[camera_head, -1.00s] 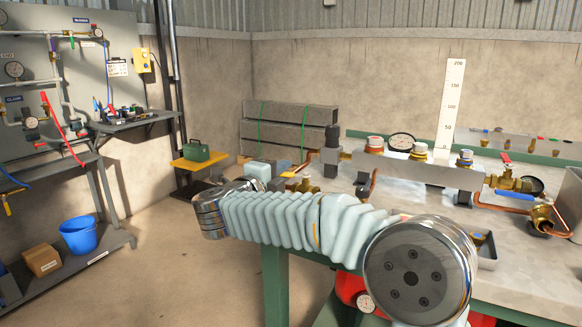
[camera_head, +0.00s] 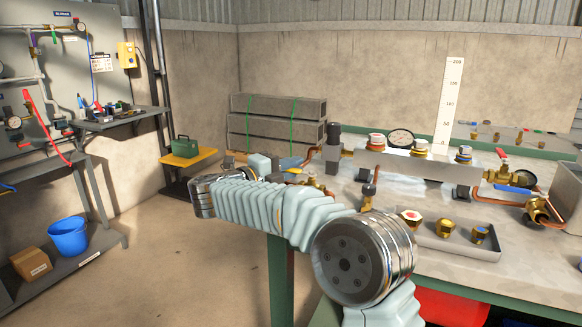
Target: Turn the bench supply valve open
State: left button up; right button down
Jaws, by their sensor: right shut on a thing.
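The bench supply valve appears to be the brass valve (camera_head: 316,184) at the near left end of the bench pipework, beside a copper pipe. It is partly hidden by my right forearm. My right arm rises from the bottom and its pale ribbed forearm reaches left across the bench edge. My right gripper (camera_head: 291,164) is small and mostly hidden behind the forearm, beside this valve. It is shut, seemingly on the valve's handle, but the contact and the handle's angle are hidden. My left gripper is out of view.
A grey manifold (camera_head: 405,165) with a gauge and capped ports runs along the bench. A tray (camera_head: 480,250) holds loose fittings. A green toolbox (camera_head: 186,146) stands on a yellow platform. Open floor lies at left.

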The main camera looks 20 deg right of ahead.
jog(key=c, duration=1.2)
grip_release()
jog(key=shift+w+d, duration=0.1)
jog(key=shift+c, duration=0.2)
jog(key=b+v, duration=0.1)
jog(key=v, duration=1.3)
jog(key=shift+b, duration=0.35)
